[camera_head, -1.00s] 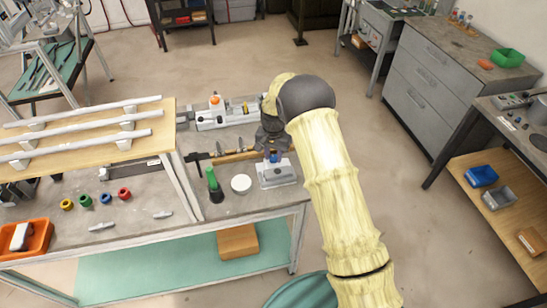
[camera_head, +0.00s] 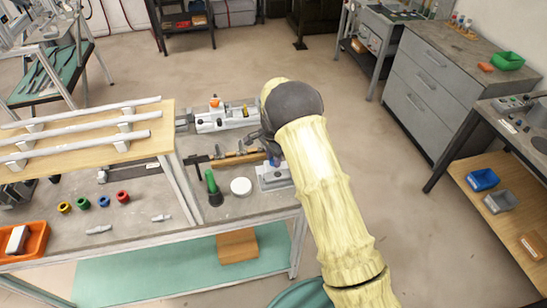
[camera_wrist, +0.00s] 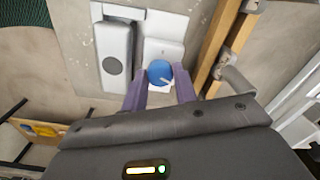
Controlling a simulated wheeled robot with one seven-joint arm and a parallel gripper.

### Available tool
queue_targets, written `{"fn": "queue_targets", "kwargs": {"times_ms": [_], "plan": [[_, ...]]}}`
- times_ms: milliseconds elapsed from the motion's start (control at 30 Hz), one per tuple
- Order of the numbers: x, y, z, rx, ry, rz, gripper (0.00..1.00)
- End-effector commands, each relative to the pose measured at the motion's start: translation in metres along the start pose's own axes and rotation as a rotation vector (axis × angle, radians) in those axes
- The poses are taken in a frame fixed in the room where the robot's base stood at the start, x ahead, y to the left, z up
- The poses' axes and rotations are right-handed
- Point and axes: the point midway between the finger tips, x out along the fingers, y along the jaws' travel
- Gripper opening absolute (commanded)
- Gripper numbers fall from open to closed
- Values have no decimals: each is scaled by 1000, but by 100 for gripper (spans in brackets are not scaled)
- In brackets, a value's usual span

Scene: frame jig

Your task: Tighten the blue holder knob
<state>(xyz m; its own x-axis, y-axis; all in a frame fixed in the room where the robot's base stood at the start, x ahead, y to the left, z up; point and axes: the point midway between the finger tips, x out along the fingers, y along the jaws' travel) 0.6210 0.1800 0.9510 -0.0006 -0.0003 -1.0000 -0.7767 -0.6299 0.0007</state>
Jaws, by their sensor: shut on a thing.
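The blue holder knob (camera_wrist: 159,72) is a round blue cap in the wrist view, on a pale grey holder (camera_wrist: 164,48). My gripper (camera_wrist: 160,86) is shut on the knob, with one purple-grey finger on each side of it. In the head view the holder (camera_head: 275,178) stands near the right end of the workbench. A bit of the blue knob (camera_head: 274,161) shows above it, and my arm hides most of the gripper there.
A white round disc (camera_head: 241,186) and a green-handled tool (camera_head: 213,184) stand left of the holder. Coloured rings (camera_head: 103,199) sit farther left.

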Motion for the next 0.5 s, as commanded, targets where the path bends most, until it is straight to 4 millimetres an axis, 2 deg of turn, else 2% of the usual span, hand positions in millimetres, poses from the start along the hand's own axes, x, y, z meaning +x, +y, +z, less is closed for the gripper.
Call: {"fn": "queue_targets", "kwargs": {"times_ms": [300,333,400,500], "plan": [[-1,-1,-2,2,3,-3,6],[-1,-1,-2,2,3,-3,34],[-1,-1,-1,1,3,-3,48],[-1,0,-1,1,2,-2,51]]}}
